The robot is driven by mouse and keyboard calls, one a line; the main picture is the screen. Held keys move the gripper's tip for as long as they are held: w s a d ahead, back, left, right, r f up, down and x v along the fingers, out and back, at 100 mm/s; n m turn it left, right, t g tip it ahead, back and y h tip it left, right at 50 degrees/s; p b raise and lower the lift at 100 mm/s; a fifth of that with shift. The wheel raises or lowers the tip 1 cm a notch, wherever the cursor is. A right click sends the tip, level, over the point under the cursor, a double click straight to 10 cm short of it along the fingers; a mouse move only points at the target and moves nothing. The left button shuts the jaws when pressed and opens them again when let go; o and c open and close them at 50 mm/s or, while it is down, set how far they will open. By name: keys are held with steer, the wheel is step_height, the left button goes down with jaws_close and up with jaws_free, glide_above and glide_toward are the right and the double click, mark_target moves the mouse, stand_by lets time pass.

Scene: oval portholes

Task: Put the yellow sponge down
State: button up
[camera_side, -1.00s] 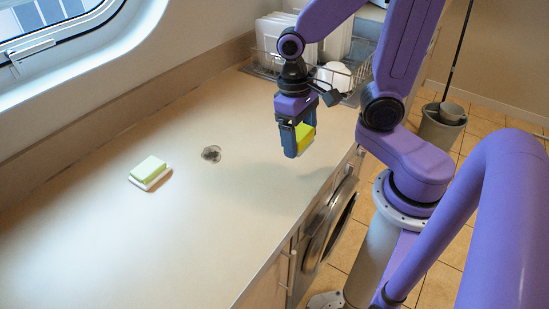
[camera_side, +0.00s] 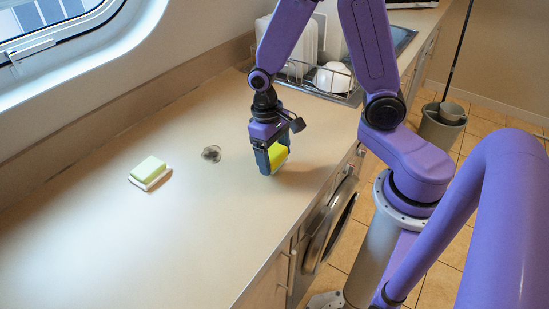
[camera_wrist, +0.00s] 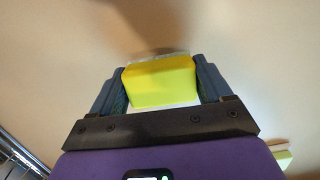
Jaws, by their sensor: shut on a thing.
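The yellow sponge (camera_side: 279,155) is between the fingers of my gripper (camera_side: 270,162), low over the counter right of the middle. In the wrist view the sponge (camera_wrist: 160,82) fills the gap between the two dark blue fingers of my gripper (camera_wrist: 160,85), with a pale edge along its far and near sides. My gripper is shut on it and points down. I cannot tell from the side view whether the sponge touches the counter. A shadow lies beside it on the counter.
A pale green sponge on a white base (camera_side: 150,172) lies left on the counter (camera_side: 200,240). A grey drain-like spot (camera_side: 211,153) is between. A dish rack (camera_side: 340,85) with white dishes stands at the back. The counter's front is clear.

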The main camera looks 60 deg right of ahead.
steer(key=shift+f, duration=0.75)
steer(key=shift+f, duration=0.15)
steer(key=shift+f, duration=0.1)
steer(key=shift+s+f, duration=0.2)
steer(key=shift+f, duration=0.15)
steer(key=o, duration=0.9)
steer(key=shift+s, duration=0.1)
steer(key=shift+o, duration=0.2)
steer(key=r, duration=0.4)
steer(key=w+r, duration=0.1)
steer(key=r, duration=0.3)
steer(key=w+r, duration=0.1)
steer(key=r, duration=0.3)
steer(key=shift+w, duration=0.15)
steer(key=shift+r, duration=0.55)
steer(key=s+a+n+t, duration=0.1)
steer(key=s+n+t, duration=0.1)
steer(key=s+n, duration=1)
steer(key=s+r, duration=0.1)
steer(key=s, duration=0.4)
steer(key=shift+n, duration=0.3)
